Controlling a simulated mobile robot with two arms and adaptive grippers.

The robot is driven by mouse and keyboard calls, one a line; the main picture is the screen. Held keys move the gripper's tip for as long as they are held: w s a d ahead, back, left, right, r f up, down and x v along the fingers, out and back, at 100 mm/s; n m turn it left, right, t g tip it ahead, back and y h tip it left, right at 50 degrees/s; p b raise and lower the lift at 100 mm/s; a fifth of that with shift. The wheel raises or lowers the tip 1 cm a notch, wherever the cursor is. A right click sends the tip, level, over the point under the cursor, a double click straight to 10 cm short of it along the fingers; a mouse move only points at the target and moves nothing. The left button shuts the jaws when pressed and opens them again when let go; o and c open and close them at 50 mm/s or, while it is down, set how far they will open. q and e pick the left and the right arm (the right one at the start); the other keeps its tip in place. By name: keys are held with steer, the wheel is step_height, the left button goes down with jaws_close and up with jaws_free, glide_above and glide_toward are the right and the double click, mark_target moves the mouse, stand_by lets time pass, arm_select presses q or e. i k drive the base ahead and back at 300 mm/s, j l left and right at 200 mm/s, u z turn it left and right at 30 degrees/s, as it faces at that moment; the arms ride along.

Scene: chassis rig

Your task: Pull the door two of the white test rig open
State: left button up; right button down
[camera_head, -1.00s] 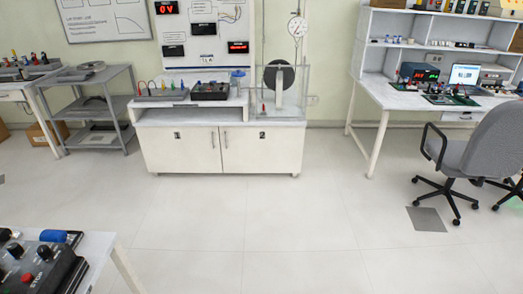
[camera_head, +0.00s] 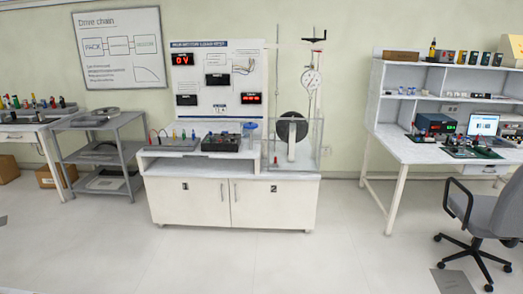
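The white test rig (camera_head: 164,168) stands against the far wall, left of centre. It has two cabinet doors side by side below its top, and both look shut. The left door (camera_head: 188,207) bears a small dark label that seems to read 1. Door two (camera_head: 268,208) is the right one, with a label that seems to read 2. Thin vertical handles (camera_head: 236,192) sit near the line where the doors meet. Neither of my grippers shows in the view.
A grey shelf cart (camera_head: 136,152) stands close to the rig's left side. A white workbench (camera_head: 408,150) is at the right, with a grey office chair (camera_head: 490,215) in front of it. The floor (camera_head: 250,262) before the rig is clear.

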mark_target(255, 204)
steer(key=i+j, duration=0.1)
steer(key=i, duration=1.8)
